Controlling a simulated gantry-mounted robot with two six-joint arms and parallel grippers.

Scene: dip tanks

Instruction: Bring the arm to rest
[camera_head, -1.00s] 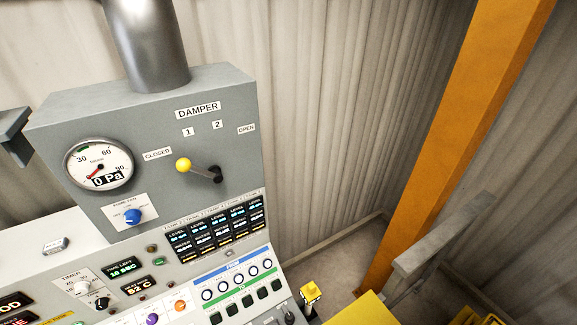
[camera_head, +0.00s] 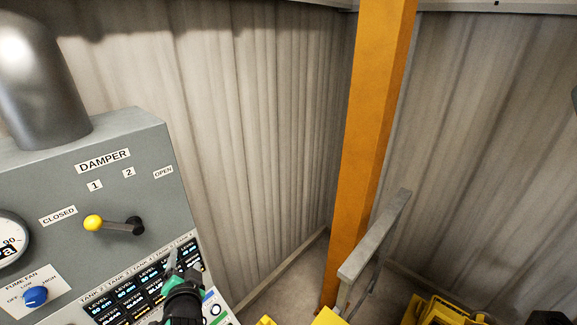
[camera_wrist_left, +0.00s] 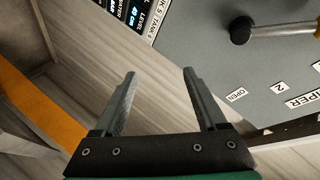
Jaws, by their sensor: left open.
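My left gripper (camera_head: 172,258) shows at the bottom of the head view, in front of the panel's level displays. In the left wrist view its two grey fingers (camera_wrist_left: 158,75) stand apart with nothing between them, so it is open and empty. The damper lever, with a yellow knob (camera_head: 93,223), points left toward the CLOSED label on the grey damper box (camera_head: 140,150). The lever also shows at the top right of the left wrist view (camera_wrist_left: 285,30), apart from the fingers. My right gripper is not in view.
A blue fume fan knob (camera_head: 36,296) and a cut-off gauge (camera_head: 8,242) are at the left. An orange post (camera_head: 368,150) and a grey rail (camera_head: 375,235) stand right of the panel. Yellow objects (camera_head: 445,310) lie low at the right. Corrugated walls (camera_head: 230,120) close the corner.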

